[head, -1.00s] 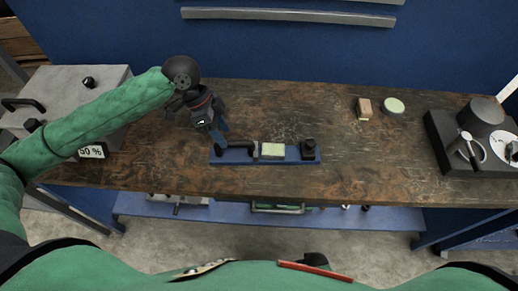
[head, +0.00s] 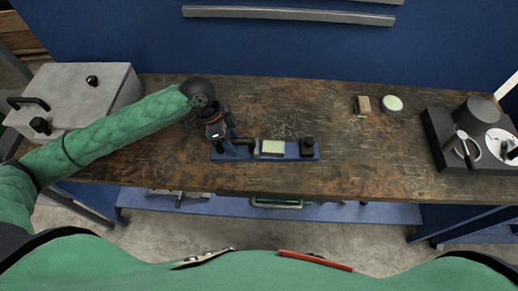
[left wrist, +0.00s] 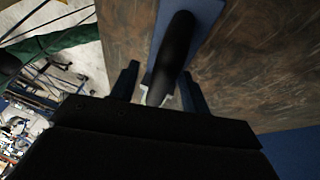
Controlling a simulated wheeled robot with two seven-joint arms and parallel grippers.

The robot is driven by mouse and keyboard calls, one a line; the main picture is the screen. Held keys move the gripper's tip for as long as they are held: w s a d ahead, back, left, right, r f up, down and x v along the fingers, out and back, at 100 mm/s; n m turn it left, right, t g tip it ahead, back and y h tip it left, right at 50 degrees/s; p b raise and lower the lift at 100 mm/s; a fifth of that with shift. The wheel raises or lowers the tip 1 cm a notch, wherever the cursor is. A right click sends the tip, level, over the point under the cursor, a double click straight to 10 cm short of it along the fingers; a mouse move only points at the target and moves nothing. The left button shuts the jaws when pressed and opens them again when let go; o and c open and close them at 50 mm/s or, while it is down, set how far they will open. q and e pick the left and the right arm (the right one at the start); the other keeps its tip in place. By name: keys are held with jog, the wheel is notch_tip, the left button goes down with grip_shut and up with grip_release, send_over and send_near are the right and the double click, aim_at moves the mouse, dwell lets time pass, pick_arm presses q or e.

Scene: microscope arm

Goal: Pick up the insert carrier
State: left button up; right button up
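What I take for the insert carrier is a narrow blue plate (head: 286,159) on the wooden bench, with a black handle at its left end, a pale green block (head: 272,147) in the middle and a black knob (head: 307,146) at the right. My left gripper (head: 231,148) is over the handle end and hides part of it. In the left wrist view, the two fingers of my left gripper (left wrist: 162,90) stand apart on either side of the black handle (left wrist: 176,48). The blue plate (left wrist: 204,18) shows beyond it. I cannot tell whether the fingers touch the handle. My right gripper is out of view.
A grey box (head: 75,92) with black knobs stands at the bench's left end. A small tan block (head: 362,105) and a round pale green dish (head: 391,104) lie at the back right. A dark device (head: 470,140) stands at the right end. The wooden bench top (head: 370,165) is clear between.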

pick_arm(q)
grip_shut()
jog(key=shift+w+r, duration=0.1)
dwell(1.2)
